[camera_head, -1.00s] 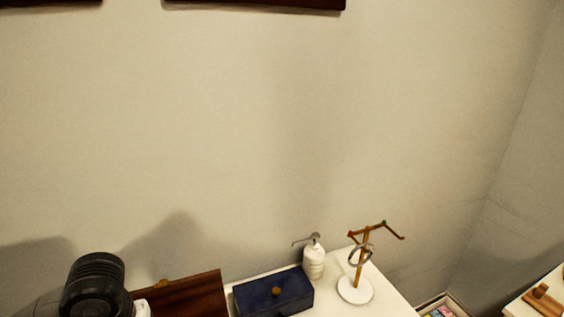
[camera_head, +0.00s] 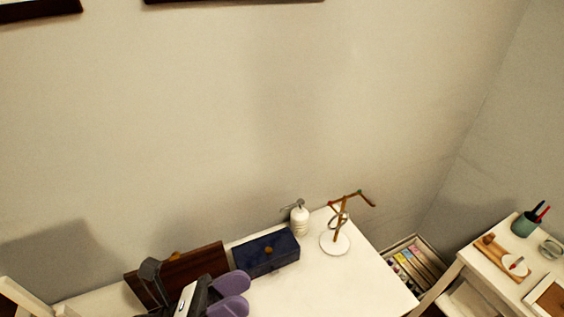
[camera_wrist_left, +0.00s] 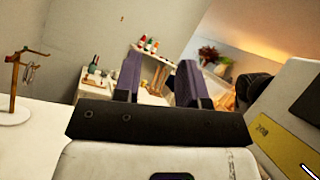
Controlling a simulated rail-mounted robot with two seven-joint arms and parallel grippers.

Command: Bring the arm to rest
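My left gripper (camera_head: 231,294) comes in at the bottom of the head view, over the near side of the white table. Its two purple fingers also show in the left wrist view (camera_wrist_left: 159,82), with a clear gap and nothing between them, so it is open and empty. My right gripper is in neither view.
On the white table (camera_head: 325,278) stand a dark wooden box (camera_head: 195,264), a navy box (camera_head: 266,254), a white pump bottle (camera_head: 299,221) and a jewelry stand (camera_head: 335,243). The table's front right is bare. A second white table (camera_head: 480,262) holds a cup (camera_head: 525,226).

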